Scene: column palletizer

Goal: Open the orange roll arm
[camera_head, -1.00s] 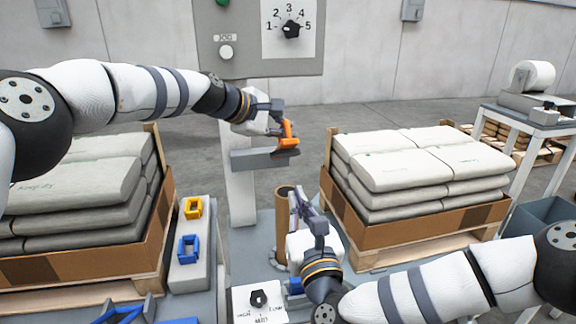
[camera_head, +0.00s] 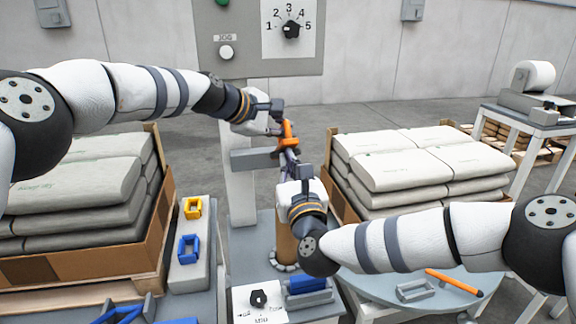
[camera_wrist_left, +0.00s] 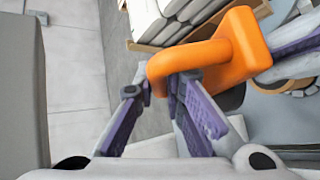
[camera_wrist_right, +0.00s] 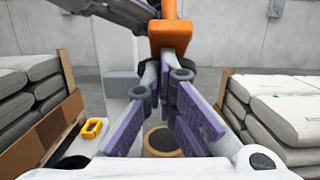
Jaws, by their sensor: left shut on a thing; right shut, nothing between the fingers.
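The orange roll arm (camera_head: 288,134) is a short angled piece by the grey bar on the post. In the left wrist view it is a thick bent orange loop (camera_wrist_left: 228,50). My left gripper (camera_head: 276,128) is shut on it; its fingers also show in the left wrist view (camera_wrist_left: 160,88). My right gripper (camera_head: 289,160) is shut and empty, fingers pointing up just below the orange piece. In the right wrist view the orange block (camera_wrist_right: 170,38) is just beyond its fingertips (camera_wrist_right: 164,78). I cannot tell whether they touch it.
Pallets of grey sacks stand left (camera_head: 75,185) and right (camera_head: 425,160). A brown tube (camera_head: 287,245) stands below my right gripper. Yellow (camera_head: 193,208) and blue (camera_head: 188,248) frames sit on a grey block. A round table (camera_head: 380,288) holds an orange-handled tool (camera_head: 453,282).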

